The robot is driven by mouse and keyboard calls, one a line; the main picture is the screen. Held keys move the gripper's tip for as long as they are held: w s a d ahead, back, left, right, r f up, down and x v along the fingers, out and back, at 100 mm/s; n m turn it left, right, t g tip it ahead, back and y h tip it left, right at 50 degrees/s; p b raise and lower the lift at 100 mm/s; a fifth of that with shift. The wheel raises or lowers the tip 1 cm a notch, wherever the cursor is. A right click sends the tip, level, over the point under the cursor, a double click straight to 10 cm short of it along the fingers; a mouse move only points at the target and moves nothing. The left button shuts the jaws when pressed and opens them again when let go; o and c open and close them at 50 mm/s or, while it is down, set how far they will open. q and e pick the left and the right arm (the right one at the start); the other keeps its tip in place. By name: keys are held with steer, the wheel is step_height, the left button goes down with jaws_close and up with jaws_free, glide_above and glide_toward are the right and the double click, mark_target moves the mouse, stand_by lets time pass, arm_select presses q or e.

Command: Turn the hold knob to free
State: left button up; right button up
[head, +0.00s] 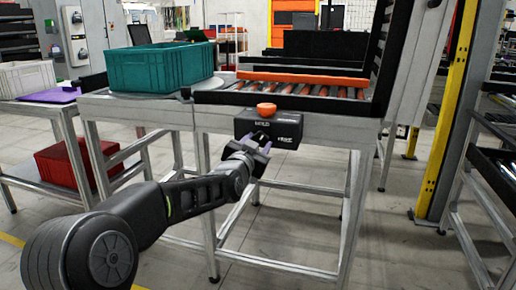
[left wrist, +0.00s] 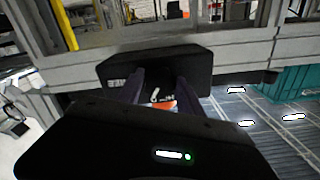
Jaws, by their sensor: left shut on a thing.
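A dark control box (head: 270,128) with white lettering, too small to read surely, hangs on the front rail of the roller table. An orange round knob (head: 266,110) sits on its top. My left gripper (head: 262,146) reaches the box's front face from below left, its fingers at the face. In the left wrist view the box (left wrist: 160,66) lies ahead of the fingers (left wrist: 160,92), which are shut on the hold knob, mostly hidden. A white mark and an orange patch show between them. I cannot read the knob's setting. My right gripper is not in view.
A teal crate (head: 158,68) stands on the table left of the box. Orange rollers (head: 304,78) lie behind the box. A red crate (head: 76,163) is on a low shelf at left. A yellow post (head: 447,110) stands at right. The floor in front is clear.

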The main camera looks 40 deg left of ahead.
arm_select(q)
steer(key=m, duration=0.3)
steer(key=m+p, duration=0.1)
steer(key=m, duration=0.7)
steer(key=shift+a+r, duration=0.1)
steer(key=shift+a, duration=0.05)
steer(key=shift+m, duration=0.3)
steer(key=o, duration=1.4)
